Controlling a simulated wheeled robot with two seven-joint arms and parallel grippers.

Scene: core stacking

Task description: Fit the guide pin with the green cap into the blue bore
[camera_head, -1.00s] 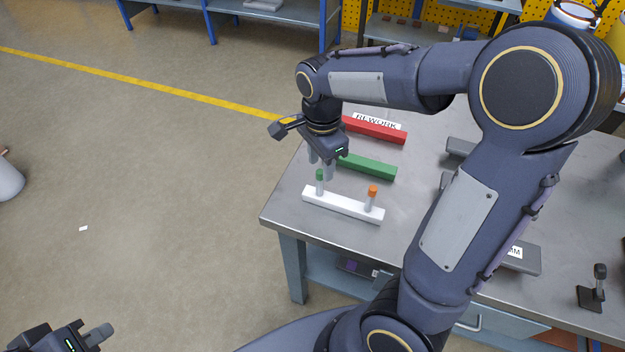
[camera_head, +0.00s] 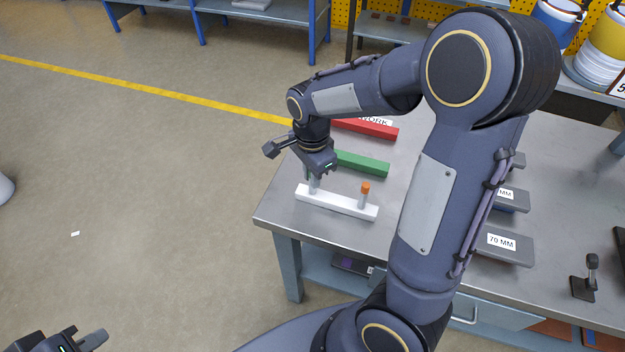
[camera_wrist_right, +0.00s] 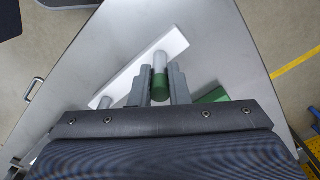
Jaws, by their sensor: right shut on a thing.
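The guide pin with the green cap (camera_wrist_right: 160,88) is between the two fingers of my right gripper (camera_wrist_right: 162,82), which is shut on it. In the head view my right gripper (camera_head: 313,178) is over the left end of the white rack (camera_head: 335,205) and hides the green cap. The pin's grey shaft (camera_wrist_right: 160,62) lies against the white rack in the wrist view; I cannot tell whether it is still seated. My left gripper (camera_head: 80,342) is at the lower left, cut off by the frame and away from the table. I see no blue bore.
An orange-capped pin (camera_head: 364,190) stands in the rack's right end. A green bar (camera_head: 362,163) and a red bar (camera_head: 368,129) lie behind. Grey blocks, one marked 70 MM (camera_head: 503,247), lie right of my right arm. A small black stand (camera_head: 584,285) is at the right.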

